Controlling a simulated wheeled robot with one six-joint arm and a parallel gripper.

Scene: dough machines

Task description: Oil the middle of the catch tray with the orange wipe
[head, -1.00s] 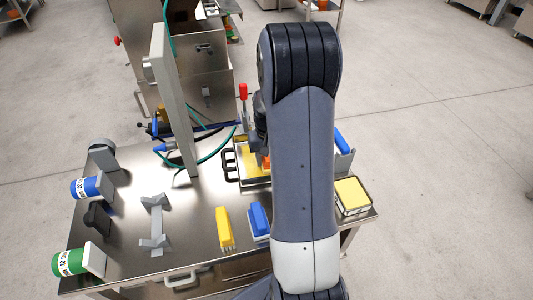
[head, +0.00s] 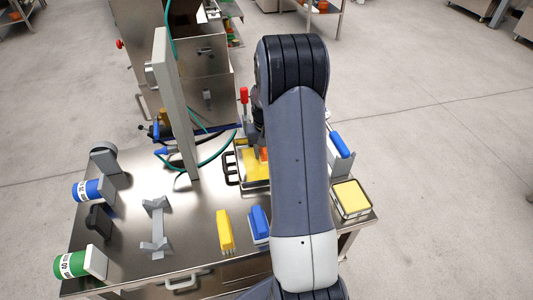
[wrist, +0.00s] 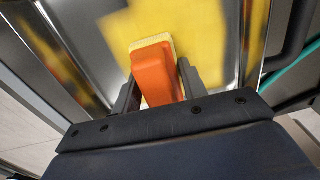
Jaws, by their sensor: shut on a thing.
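The orange wipe (wrist: 154,72) is clamped between the two fingers of my gripper (wrist: 158,82) in the wrist view, with a pale yellow pad along its far edge. It is over the steel catch tray (wrist: 88,38), whose floor shows a broad yellow coating (wrist: 195,35) and bare metal on the left. I cannot tell whether the pad touches the floor. In the head view the wipe (head: 264,154) shows as a small orange patch beside my arm, over the tray (head: 256,185). My arm hides the tray's right part and most of my gripper.
A tin with a yellow pad (head: 351,196) stands at the table's right corner. A yellow brush (head: 224,230) and a blue brush (head: 259,221) stand in front of the tray. An upright grey panel (head: 176,105) rises left of it. The grey holder (head: 157,225) lies farther left.

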